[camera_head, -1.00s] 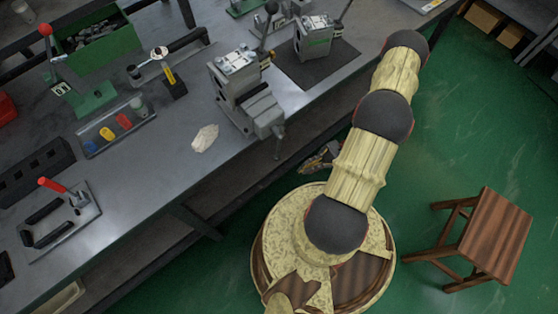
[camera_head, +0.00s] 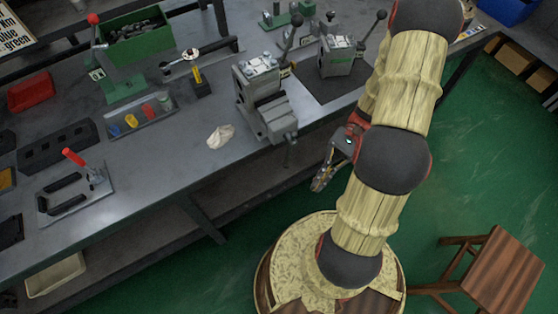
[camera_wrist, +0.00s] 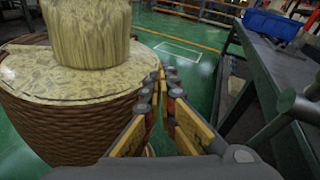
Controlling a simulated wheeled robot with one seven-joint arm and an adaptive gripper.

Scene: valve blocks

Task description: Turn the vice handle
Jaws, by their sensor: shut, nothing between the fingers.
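The grey vice (camera_head: 268,108) sits at the front edge of the workbench, its jaw end facing me. Its handle (camera_head: 289,153) hangs below that end, past the bench edge. My gripper (camera_head: 321,181) is to the right of the handle, apart from it, off the bench's front edge and partly hidden by my arm. In the wrist view the fingers of my gripper (camera_wrist: 167,78) are shut with nothing between them. A grey rod with a round end (camera_wrist: 290,103) at the right of that view may be part of the vice; I cannot tell which part.
A second lever device (camera_head: 338,56) stands on a dark mat behind the vice. A pale lump (camera_head: 221,136) lies left of the vice. A red-handled clamp plate (camera_head: 74,188) is at far left. A wooden stool (camera_head: 492,272) stands at lower right. Green floor is open before the bench.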

